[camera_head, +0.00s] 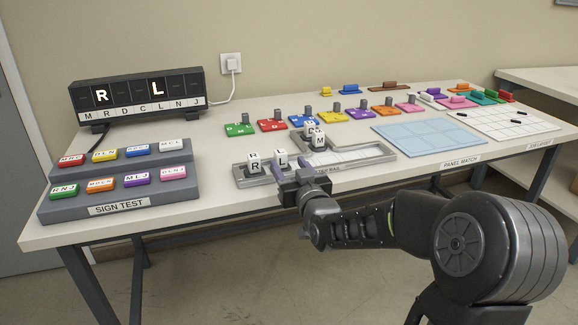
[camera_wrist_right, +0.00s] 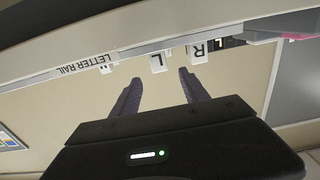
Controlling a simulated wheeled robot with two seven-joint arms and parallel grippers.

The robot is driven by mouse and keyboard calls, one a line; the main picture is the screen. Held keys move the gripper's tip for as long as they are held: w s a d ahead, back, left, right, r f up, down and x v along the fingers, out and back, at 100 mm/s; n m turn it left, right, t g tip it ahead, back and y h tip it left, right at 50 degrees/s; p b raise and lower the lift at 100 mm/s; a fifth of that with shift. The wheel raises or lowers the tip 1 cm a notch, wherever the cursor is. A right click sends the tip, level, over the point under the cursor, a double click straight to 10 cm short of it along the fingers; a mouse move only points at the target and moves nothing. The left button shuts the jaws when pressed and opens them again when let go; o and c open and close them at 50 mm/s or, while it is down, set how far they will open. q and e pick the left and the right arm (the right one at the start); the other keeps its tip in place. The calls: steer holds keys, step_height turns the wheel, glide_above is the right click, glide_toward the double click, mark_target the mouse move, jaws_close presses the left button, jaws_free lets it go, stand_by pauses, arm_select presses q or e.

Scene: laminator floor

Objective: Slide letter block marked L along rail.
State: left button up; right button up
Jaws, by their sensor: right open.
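The white letter block L (camera_head: 281,158) stands upright in the grey letter rail (camera_head: 378,152), just right of the white block R (camera_head: 254,163). My right gripper (camera_head: 288,170) is open at the front edge of the rail, close to block L. In the right wrist view, block L (camera_wrist_right: 158,62) shows beyond and between the two spread fingertips (camera_wrist_right: 159,76); I cannot tell whether either finger touches it. Block R (camera_wrist_right: 197,52) is beside the finger on the right. The left gripper is not in view.
More letter blocks, one marked M (camera_head: 319,140), stand at the rail's back. A black display (camera_head: 138,100) shows lit R and L. A grey stepped sign-test stand (camera_head: 118,207) holds coloured tiles at left. A blue panel (camera_head: 430,137) lies right of the rail.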

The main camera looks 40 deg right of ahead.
mark_target(282, 155)
steer(key=shift+x, duration=3.85)
steer(key=shift+c, duration=0.4)
jaws_close()
